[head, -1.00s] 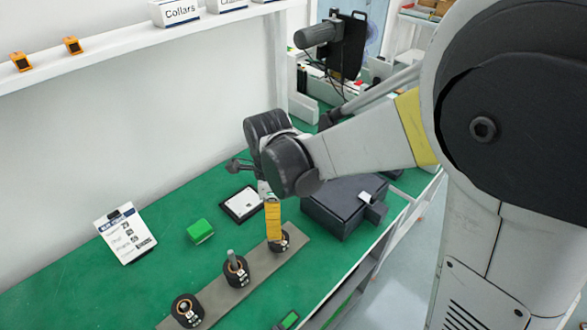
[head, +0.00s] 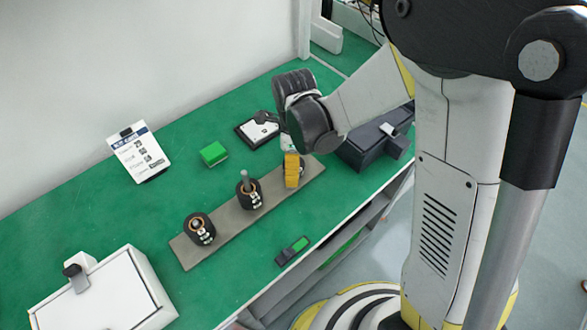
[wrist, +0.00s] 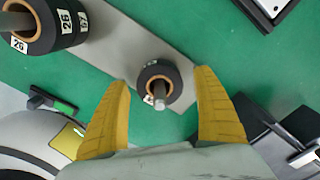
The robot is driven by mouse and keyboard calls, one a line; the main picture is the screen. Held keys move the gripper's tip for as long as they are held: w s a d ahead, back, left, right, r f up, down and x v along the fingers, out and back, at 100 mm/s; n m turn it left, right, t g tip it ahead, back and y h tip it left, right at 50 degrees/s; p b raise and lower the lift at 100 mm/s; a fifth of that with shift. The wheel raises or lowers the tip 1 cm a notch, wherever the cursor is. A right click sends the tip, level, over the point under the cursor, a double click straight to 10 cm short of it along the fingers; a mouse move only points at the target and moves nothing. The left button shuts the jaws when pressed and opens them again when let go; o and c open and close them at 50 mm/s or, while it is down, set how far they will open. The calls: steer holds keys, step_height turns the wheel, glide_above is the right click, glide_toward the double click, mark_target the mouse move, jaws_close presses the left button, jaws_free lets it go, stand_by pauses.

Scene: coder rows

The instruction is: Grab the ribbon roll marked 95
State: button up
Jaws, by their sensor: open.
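Black ribbon rolls stand on pegs along a grey board (head: 226,222): a near-left roll (head: 200,229), a middle roll (head: 248,194) and a far-right one mostly hidden behind my gripper (head: 291,170) in the head view. In the wrist view that far roll (wrist: 158,73), with a peg through its orange-brown core, lies between the two yellow fingers of my open gripper (wrist: 163,77), with gaps on both sides. Its white label is too small to read. The roll at upper left (wrist: 62,22) carries labels that look like 26. I cannot read a 95 anywhere.
A green block (head: 213,154), a dark-framed card (head: 257,130) and a printed sign (head: 139,154) lie behind the board. A dark box (head: 365,150) is to the right. A small green-and-black device (head: 292,251) lies near the front edge. A white case (head: 100,295) is at lower left.

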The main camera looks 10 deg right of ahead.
steer(key=shift+r, duration=0.1)
steer(key=c, duration=1.3)
steer(key=shift+o, duration=0.2)
